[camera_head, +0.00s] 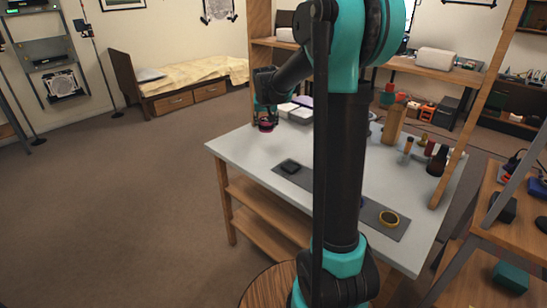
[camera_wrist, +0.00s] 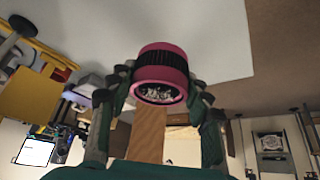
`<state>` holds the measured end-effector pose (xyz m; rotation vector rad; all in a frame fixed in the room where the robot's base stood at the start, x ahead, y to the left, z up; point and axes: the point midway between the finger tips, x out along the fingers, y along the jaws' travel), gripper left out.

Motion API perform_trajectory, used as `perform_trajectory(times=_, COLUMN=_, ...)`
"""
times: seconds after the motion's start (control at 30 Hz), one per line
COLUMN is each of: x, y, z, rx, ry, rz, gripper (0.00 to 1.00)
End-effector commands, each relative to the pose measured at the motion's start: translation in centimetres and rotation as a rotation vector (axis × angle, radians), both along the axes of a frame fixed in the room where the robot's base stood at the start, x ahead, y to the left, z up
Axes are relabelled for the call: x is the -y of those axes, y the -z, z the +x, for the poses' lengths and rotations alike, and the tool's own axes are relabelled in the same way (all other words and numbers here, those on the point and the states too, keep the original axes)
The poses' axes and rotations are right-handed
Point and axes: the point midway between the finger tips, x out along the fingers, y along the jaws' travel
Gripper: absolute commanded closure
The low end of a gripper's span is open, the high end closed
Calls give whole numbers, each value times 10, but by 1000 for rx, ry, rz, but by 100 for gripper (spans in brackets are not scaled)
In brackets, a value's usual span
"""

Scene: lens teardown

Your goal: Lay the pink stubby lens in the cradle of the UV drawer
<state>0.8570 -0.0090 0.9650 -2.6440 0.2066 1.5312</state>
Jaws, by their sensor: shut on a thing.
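The pink stubby lens (camera_wrist: 161,76) has pink bands around a dark ribbed middle, and one glassy end faces the wrist camera. My gripper (camera_wrist: 160,90) is shut on its sides. In the head view, my gripper (camera_head: 266,113) holds the lens (camera_head: 267,126) above the far left corner of the white-topped table (camera_head: 240,147), apart from the tabletop. I cannot make out the UV drawer or its cradle for certain; my arm hides the middle of the table.
Pale box-like things (camera_head: 297,113) stand just right of my gripper. A small black object (camera_head: 290,167) and a yellow ring (camera_head: 389,218) lie on a grey mat (camera_head: 312,187). Several bottles stand at the table's right. The table's left front is clear.

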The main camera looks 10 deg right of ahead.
Motion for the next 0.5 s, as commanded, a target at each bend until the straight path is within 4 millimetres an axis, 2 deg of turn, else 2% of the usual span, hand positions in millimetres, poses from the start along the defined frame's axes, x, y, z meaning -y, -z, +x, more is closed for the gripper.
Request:
perform_trajectory(times=0.03, x=0, y=13, z=0, rx=0, ry=0, rz=0, gripper=84)
perform_trajectory(times=0.3, x=0, y=77, z=0, rx=0, ry=0, rz=0, gripper=84)
perform_trajectory(times=0.5, x=0, y=106, z=0, rx=0, ry=0, rz=0, gripper=84)
